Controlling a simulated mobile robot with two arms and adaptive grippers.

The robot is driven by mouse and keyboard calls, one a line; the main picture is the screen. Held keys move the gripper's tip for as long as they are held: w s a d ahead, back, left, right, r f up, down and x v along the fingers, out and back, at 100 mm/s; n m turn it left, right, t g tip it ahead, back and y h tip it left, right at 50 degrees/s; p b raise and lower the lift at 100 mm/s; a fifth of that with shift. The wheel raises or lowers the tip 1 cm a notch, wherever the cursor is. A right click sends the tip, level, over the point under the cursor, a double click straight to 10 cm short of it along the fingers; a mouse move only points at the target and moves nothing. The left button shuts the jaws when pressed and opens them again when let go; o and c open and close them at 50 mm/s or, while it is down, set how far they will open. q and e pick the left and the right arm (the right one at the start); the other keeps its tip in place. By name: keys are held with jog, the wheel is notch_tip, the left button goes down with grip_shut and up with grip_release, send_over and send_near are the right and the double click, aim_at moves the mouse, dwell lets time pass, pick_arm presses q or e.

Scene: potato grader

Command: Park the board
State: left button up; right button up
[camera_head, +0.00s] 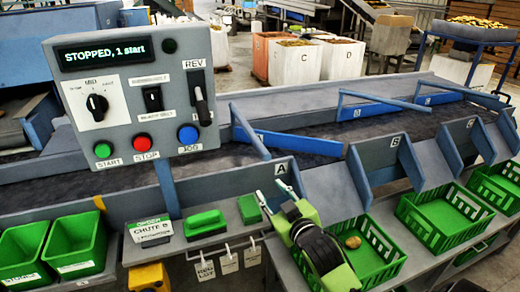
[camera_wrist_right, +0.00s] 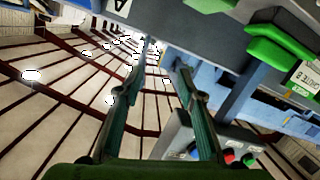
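Several blue boards lie at the grey conveyor belt (camera_head: 215,170) in the head view. One long blue board (camera_head: 295,143) lies across the belt behind the plate marked A, and a thin blue bar (camera_head: 250,132) slants close to its left end. Farther boards (camera_head: 365,111) and (camera_head: 440,98) lie to the right. I cannot tell which one is the task's board. My right gripper (camera_head: 270,191) is in front of the A plate, its two green fingers apart and nothing between them. The wrist view also shows the open fingers (camera_wrist_right: 166,58). My left gripper is not in view.
A control panel (camera_head: 140,85) reads "STOPPED, 1 start". A CHUTE B sign (camera_head: 150,228) and green blocks (camera_head: 205,222) lie on the front ledge. Green crates (camera_head: 445,215) stand below the chutes; a potato (camera_head: 352,242) is in the nearest. Green bins (camera_head: 78,240) stand at left.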

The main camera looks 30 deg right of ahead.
jog(key=t, duration=0.2)
send_near(260, 148)
jog(key=shift+h, duration=0.4)
jog(key=x, duration=0.4)
jog(key=p+x, duration=0.1)
jog(key=x, duration=0.2)
jog(key=f+p+x, duration=0.1)
jog(key=x, duration=0.3)
jog(key=shift+w+d+f, duration=0.1)
jog(key=shift+w+d, duration=0.05)
jog(key=shift+w, duration=0.2)
grip_shut()
